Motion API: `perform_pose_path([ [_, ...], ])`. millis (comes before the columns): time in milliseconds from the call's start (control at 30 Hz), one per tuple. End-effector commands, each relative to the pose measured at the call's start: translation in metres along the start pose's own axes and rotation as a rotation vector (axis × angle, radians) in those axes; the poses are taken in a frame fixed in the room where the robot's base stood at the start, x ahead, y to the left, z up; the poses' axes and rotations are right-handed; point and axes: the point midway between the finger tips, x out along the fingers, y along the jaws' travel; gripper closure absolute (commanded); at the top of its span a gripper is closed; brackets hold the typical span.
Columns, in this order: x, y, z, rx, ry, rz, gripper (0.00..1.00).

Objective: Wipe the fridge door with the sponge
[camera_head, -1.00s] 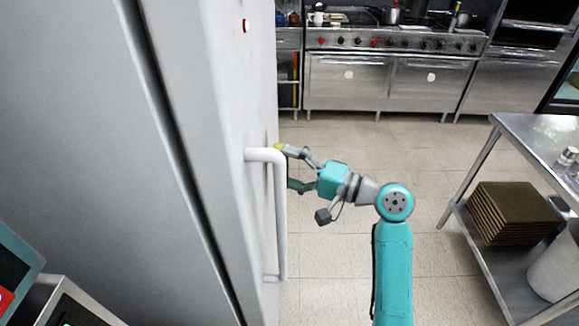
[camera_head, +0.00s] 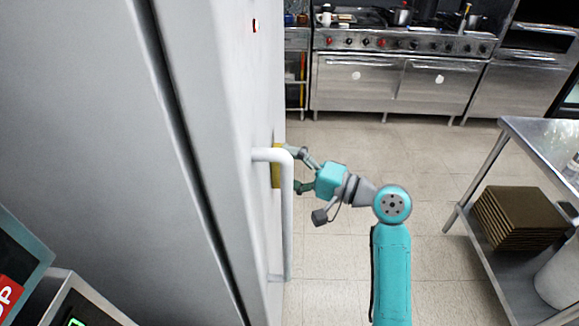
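The fridge door (camera_head: 232,120) is the tall pale surface on the left, with a white vertical bar handle (camera_head: 287,225). The yellow sponge (camera_head: 277,166) is upright against or very close to the door, just behind the top of the handle, which hides part of it. My gripper (camera_head: 294,170) is at the sponge, its two fingers spread to the sponge's upper and lower parts, and it appears to hold it. The handle partly covers the fingertips. Whether the sponge presses on the door cannot be told for certain.
The handle stands out from the door close to my fingers. A steel table (camera_head: 545,140) with stacked brown trays (camera_head: 518,218) on its lower shelf is at the right. A stove and ovens (camera_head: 400,80) line the back. The tiled floor between is clear.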

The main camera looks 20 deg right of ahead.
Motion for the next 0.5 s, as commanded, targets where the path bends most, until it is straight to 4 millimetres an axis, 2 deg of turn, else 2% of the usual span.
perform_pose_path([
  [167, 0.002, 0.0, -0.001, 0.0, 0.0, 0.0, 0.19],
  [500, 0.011, 0.002, -0.023, 0.001, 0.0, -0.001, 0.19],
])
